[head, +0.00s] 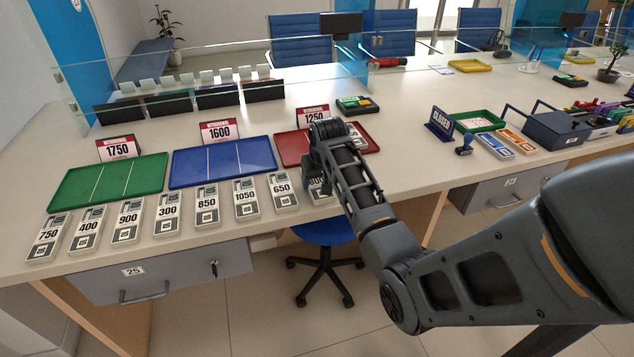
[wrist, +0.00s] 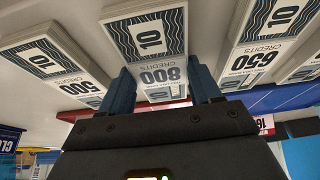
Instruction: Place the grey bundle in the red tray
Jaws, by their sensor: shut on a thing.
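The bundles are pale with dark grey print. My gripper (wrist: 163,88) is shut on the bundle marked 800 (wrist: 146,40), one blue finger on each side of it. In the head view my arm covers most of the gripper, and only part of the 800 bundle (head: 316,184) shows beside it. Whether this bundle touches the counter, I cannot tell. The red tray (head: 290,150) lies just behind the gripper, under the 1250 sign (head: 313,115). The arm hides the tray's middle.
Bundles marked 650 (head: 281,192) and 500 (wrist: 45,55) flank the held one. Several more stand in a row to the left. A blue tray (head: 225,165) and a green tray (head: 105,185) lie behind the row. A closed sign (head: 440,122) stands to the right.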

